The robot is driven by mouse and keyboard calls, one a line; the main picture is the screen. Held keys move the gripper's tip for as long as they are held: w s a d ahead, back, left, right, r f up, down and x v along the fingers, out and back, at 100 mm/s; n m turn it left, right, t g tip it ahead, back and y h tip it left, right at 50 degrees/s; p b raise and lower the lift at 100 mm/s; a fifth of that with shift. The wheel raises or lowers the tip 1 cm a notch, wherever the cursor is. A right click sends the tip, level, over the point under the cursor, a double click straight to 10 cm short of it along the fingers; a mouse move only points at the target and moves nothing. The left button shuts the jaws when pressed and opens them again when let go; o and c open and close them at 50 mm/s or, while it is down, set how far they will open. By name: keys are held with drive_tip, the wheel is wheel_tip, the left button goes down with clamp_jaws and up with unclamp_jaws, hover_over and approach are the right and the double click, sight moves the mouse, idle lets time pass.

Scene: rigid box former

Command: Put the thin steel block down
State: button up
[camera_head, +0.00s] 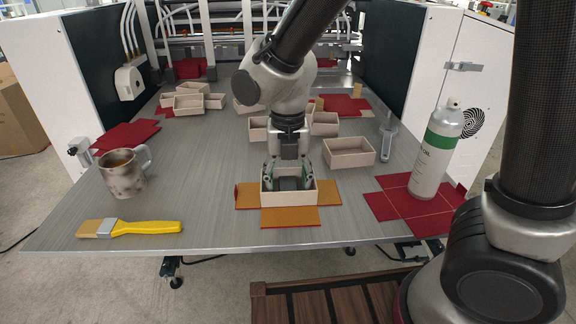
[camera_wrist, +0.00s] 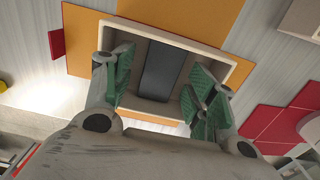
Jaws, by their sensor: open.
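My gripper (camera_wrist: 157,85) is open, with its two green-padded fingers apart over a small open box (camera_wrist: 216,56). In the head view the gripper (camera_head: 288,180) points straight down at this box (camera_head: 290,199), which sits on an orange and red cross-shaped sheet (camera_head: 290,216). The thin steel block (camera_wrist: 163,68) is a dark grey strip inside the box, lying between the fingers and apart from both in the wrist view. I cannot tell whether it touches the box floor. In the head view the block is mostly hidden by the fingers and box wall.
On the table (camera_head: 205,200) are a stained mug (camera_head: 123,173), a yellow-handled brush (camera_head: 130,228), a spray can (camera_head: 435,150) on red sheets (camera_head: 383,206) and an upright grey tool (camera_head: 387,135). An open box (camera_head: 349,152) and several others stand behind the gripper. The left middle of the table is clear.

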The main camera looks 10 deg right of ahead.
sight(288, 186)
wheel_tip(288, 186, up, 12)
drive_tip(key=shift+f, duration=0.15)
idle(0.4)
